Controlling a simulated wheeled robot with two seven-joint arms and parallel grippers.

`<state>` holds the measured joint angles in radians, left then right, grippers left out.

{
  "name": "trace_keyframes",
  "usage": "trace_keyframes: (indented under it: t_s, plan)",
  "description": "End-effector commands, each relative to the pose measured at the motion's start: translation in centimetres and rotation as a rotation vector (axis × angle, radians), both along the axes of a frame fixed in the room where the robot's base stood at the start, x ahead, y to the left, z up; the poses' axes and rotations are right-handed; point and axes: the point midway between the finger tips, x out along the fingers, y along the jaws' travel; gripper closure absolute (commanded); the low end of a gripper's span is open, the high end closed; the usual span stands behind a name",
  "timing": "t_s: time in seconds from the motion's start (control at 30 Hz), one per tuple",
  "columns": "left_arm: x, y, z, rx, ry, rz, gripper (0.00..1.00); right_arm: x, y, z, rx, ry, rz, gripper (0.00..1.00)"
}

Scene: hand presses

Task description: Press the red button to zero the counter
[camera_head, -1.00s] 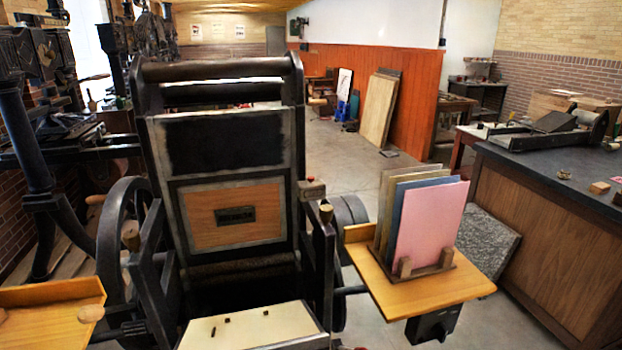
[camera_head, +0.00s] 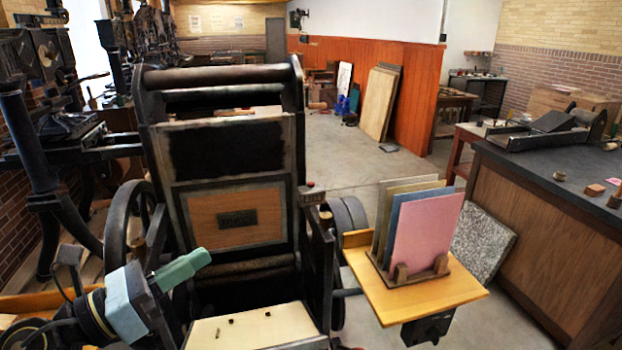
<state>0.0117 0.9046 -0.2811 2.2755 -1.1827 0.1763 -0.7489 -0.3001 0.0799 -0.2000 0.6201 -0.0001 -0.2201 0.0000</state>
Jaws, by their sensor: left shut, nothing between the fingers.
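The hand press (camera_head: 237,217) stands in the middle, its dark frame tilted back. My left gripper (camera_head: 203,258) has green fingers, shut and empty. It is at the lower left, in front of the left side of the press, well to the left of and lower than the grey box. My right gripper is not in view.
A wooden shelf (camera_head: 455,292) with a rack of coloured cards (camera_head: 425,235) stands right of the press. A pale board (camera_head: 250,328) lies at the press's front. A dark-topped counter bench (camera_head: 540,185) is at the right. Other presses (camera_head: 45,120) stand at the left.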

Motion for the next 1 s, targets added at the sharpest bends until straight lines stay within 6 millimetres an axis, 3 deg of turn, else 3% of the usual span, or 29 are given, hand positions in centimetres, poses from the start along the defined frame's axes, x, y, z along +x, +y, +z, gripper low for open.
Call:
trace_keyframes:
  t_s: [0.1, 0.2, 0.4, 0.53, 0.77, 0.9, 1.0]
  plan:
    - [-0.6, 0.5, -1.7, 0.471, -0.169, -0.142, 1.00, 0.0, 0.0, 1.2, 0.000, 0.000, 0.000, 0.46]
    - [-0.6, 2.8, -3.7, 0.808, -0.255, -0.235, 1.00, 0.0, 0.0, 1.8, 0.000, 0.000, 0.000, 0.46]
    - [-0.3, 8.1, -5.9, 1.223, -0.304, -0.346, 1.00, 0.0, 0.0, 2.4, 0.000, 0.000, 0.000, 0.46]
    - [-0.2, 9.5, -6.3, 1.309, -0.304, -0.371, 1.00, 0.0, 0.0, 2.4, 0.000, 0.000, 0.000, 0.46]
    - [-0.3, 9.5, -6.4, 1.314, -0.303, -0.374, 1.00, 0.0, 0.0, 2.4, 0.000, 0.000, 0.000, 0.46]
    - [-0.3, 9.5, -6.4, 1.313, -0.303, -0.373, 1.00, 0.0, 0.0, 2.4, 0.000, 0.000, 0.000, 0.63]
    - [-0.3, 9.5, -6.4, 1.311, -0.303, -0.373, 1.00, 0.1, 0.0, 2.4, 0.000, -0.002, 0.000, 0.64]
